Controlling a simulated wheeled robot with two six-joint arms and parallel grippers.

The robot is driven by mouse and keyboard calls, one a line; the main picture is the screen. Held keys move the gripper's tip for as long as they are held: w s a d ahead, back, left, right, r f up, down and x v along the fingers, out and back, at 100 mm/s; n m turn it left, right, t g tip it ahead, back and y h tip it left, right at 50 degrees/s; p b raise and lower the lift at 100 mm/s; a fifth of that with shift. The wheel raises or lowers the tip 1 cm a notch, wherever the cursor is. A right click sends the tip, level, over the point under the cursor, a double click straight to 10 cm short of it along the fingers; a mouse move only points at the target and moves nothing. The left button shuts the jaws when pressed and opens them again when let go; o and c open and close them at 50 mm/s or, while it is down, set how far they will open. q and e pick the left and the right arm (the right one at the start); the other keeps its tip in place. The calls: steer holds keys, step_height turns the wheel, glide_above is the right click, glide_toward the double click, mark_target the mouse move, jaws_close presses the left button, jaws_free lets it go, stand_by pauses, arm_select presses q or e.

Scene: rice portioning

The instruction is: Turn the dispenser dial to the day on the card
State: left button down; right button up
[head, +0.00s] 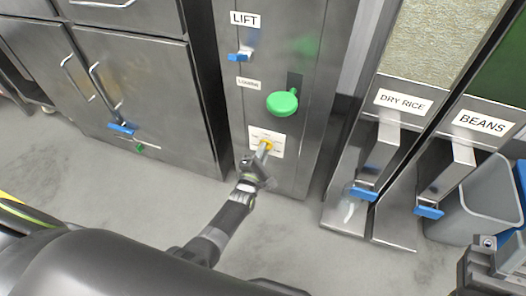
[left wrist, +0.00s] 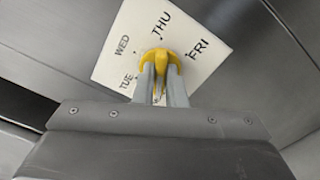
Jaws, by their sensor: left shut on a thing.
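The yellow dial (left wrist: 160,56) sits on a white plate (left wrist: 118,52) with day labels around it. In the left wrist view the labels TUE, WED, THU and FRI can be read; the lower part of the plate is hidden by my gripper. My left gripper (left wrist: 162,70) is shut on the dial, one finger on each side. In the head view the dial (head: 265,145) shows small on the metal cabinet front, with my left gripper (head: 261,152) at it. Where the dial points I cannot tell. No card with a day is readable. Part of my right gripper (head: 490,262) shows at the right edge.
Above the dial are a green round knob (head: 283,103) and a blue lever (head: 240,56) under a LIFT label. To the right stand the DRY RICE dispenser (head: 392,140) and the BEANS dispenser (head: 458,165), with blue handles. A grey bin (head: 490,195) stands beyond them.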

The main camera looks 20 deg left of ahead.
arm_select(q)
steer(key=shift+s+f+n, duration=0.1)
steer(key=shift+f+n, duration=0.05)
steer(key=shift+n, duration=0.15)
stand_by(0.4)
steer(key=c, duration=1.5)
jaws_free()
